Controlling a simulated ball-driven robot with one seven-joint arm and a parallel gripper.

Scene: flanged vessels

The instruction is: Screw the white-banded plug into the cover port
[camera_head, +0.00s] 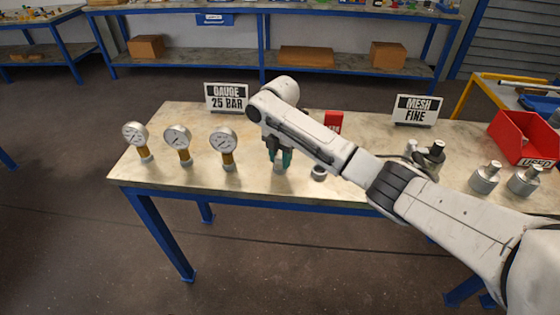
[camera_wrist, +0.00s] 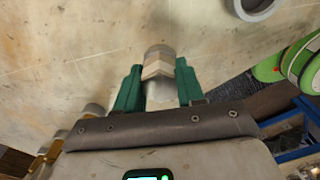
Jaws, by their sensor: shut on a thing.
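My gripper (camera_head: 279,156) has green fingers and points down over the middle of the table, right of the gauges. In the wrist view my gripper (camera_wrist: 159,86) is shut on a small fitting (camera_wrist: 157,64) with a grey end and a pale, whitish to tan body, which I take as the white-banded plug. In the head view its lower end (camera_head: 279,169) shows under the fingers, close to the tabletop; I cannot tell whether it touches. A dark-topped vessel (camera_head: 433,157) stands to the right, partly behind my arm. I cannot make out the cover port.
Three gauges on brass stems (camera_head: 182,142) stand at the left. A grey ring (camera_head: 319,173) lies right of my gripper; it also shows in the wrist view (camera_wrist: 255,8). Two silver vessels (camera_head: 485,178) and a red bin (camera_head: 522,137) are at the right. Signs stand behind.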

